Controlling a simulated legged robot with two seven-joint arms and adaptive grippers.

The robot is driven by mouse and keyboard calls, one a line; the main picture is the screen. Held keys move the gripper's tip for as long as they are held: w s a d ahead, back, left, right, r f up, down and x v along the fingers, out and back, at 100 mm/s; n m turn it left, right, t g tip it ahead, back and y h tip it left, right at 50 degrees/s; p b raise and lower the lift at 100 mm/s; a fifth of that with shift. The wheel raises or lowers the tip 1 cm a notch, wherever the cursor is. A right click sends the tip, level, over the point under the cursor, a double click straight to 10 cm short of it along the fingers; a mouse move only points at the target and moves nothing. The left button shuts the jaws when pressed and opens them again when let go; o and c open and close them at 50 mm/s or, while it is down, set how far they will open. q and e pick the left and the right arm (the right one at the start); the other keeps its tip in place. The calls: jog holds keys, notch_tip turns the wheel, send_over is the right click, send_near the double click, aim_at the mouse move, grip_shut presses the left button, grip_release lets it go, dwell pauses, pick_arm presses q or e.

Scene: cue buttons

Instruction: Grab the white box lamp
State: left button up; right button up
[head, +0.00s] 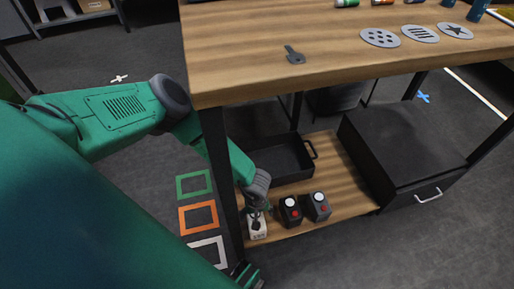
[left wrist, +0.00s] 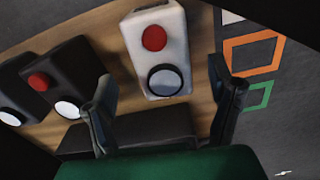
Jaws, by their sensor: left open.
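The white box lamp (head: 258,229) stands on the lower wooden shelf near its front left corner. It has a red button and a round dark-rimmed lens in the left wrist view (left wrist: 155,50). My left gripper (head: 256,208) reaches down over it and hides part of it in the head view. In the left wrist view my left gripper (left wrist: 160,75) is open, with a finger on either side of the lamp's near end. I cannot tell if they touch it. Two dark box lamps (head: 290,210) (head: 319,206) stand to its right. My right gripper is not in view.
A black tray (head: 312,148) lies behind the lamps on the shelf. A black drawer cabinet (head: 400,150) stands to the right. The table top (head: 240,55) overhangs the shelf, and a dark table leg (head: 218,160) stands close to my left arm.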

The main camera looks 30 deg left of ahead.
pick_arm(q)
jog(key=shift+f, duration=0.4)
notch_tip(320, 180, down, 5)
jog(key=b, duration=0.2)
jog(key=shift+s+a+r+b, duration=0.1)
jog(key=shift+s+b, duration=0.05)
jog(key=shift+b, duration=0.15)
jog(key=shift+r, duration=0.1)
jog(key=c, duration=1.7)
